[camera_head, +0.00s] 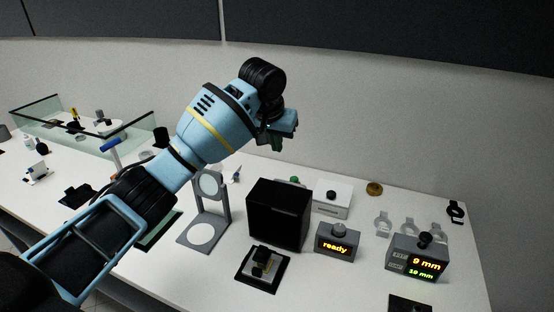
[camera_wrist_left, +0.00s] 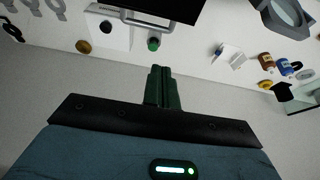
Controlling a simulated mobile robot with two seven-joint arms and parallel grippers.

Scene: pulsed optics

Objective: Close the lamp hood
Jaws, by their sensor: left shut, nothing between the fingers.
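A black box-shaped housing (camera_head: 280,214) stands upright on the white table, right of centre. It looks like the lamp hood, but I cannot tell for certain whether it is open or shut. In the left wrist view a black panel (camera_wrist_left: 178,8) with a grey bar handle (camera_wrist_left: 147,21) shows at the top edge, cut off by the frame. My left gripper (camera_head: 275,145) is raised above and behind the housing, apart from it. Its green fingers (camera_wrist_left: 160,70) are together and empty. My right gripper is in neither view.
A grey magnifier stand (camera_head: 207,205) stands left of the housing. A "ready" box (camera_head: 338,241), a white box (camera_head: 333,197) and a display box (camera_head: 418,258) stand to the right. A small black-based device (camera_head: 262,268) sits in front. A glass-walled tray (camera_head: 80,125) lies far left.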

